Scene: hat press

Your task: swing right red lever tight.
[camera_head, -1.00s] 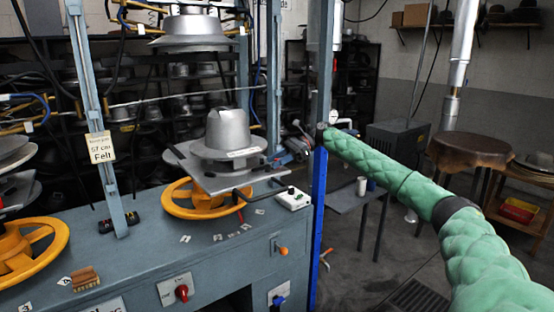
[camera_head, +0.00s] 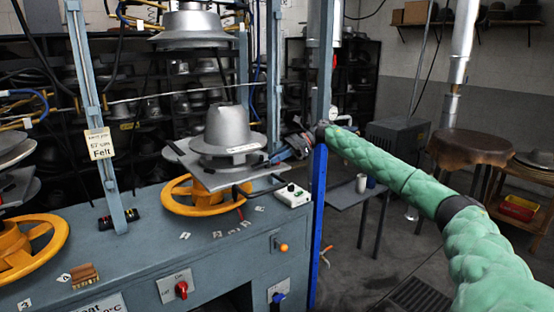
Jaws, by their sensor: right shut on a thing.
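The silver hat mould (camera_head: 230,132) sits on a square grey plate (camera_head: 196,168) above a yellow handwheel (camera_head: 178,203). My right gripper (camera_head: 279,155) is at the right edge of the plate, its arm in a quilted green sleeve reaching in from the right. It is shut on the right red lever, which is mostly hidden behind the fingers; only small red and blue patches show there. A dark bar (camera_head: 175,148) lies at the plate's left side. My left gripper is out of view.
A white control box (camera_head: 293,195) stands on the blue-grey bench just below the gripper. A blue post (camera_head: 318,230) rises close beside my arm. An upper mould (camera_head: 193,27) hangs above. A grey table (camera_head: 345,195) stands behind.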

